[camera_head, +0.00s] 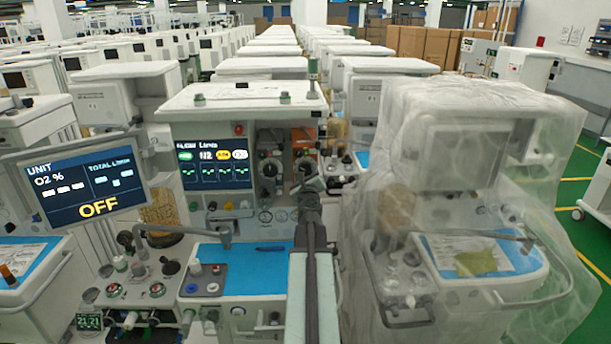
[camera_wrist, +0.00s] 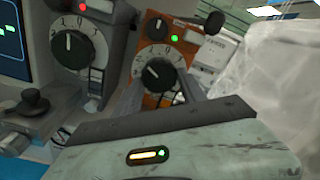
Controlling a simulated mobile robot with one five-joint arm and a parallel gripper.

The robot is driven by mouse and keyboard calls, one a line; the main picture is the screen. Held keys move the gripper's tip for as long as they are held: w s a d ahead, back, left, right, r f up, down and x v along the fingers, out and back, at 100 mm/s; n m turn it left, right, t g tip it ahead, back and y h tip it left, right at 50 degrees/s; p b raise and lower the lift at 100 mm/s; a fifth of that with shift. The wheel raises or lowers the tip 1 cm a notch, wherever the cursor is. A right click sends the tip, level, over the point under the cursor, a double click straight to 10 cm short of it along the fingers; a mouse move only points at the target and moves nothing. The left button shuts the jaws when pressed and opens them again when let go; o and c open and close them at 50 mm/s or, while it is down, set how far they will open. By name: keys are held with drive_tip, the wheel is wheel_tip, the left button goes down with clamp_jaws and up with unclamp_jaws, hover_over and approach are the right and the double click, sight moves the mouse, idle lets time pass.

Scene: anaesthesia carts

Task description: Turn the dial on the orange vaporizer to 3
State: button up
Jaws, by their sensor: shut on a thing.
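The orange vaporizer (camera_wrist: 155,28) stands ahead in the wrist view, and its upper part shows in the head view (camera_head: 304,134). Its black dial (camera_wrist: 157,71) sits on a white numbered scale with a pale pointer mark. I cannot read the pointer's setting for sure. My gripper (camera_wrist: 163,82) reaches up to the dial, with one finger on each side, and is shut on it. The grey wrist body hides the lower part of the vaporizer. In the head view my gripper (camera_head: 309,184) is in front of the vaporizer, and the dial is mostly hidden.
A grey vaporizer with a similar dial (camera_wrist: 73,45) stands close on the left. A plastic-covered cart (camera_head: 470,190) is close on the right. A monitor (camera_head: 80,185) stands at left.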

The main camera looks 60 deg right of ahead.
drive_tip(key=shift+d, duration=0.1)
idle(0.3)
drive_tip(key=o, duration=1.4)
drive_tip(key=shift+d+f, duration=0.1)
drive_tip(key=shift+f, duration=0.05)
drive_tip(key=shift+c, duration=0.2)
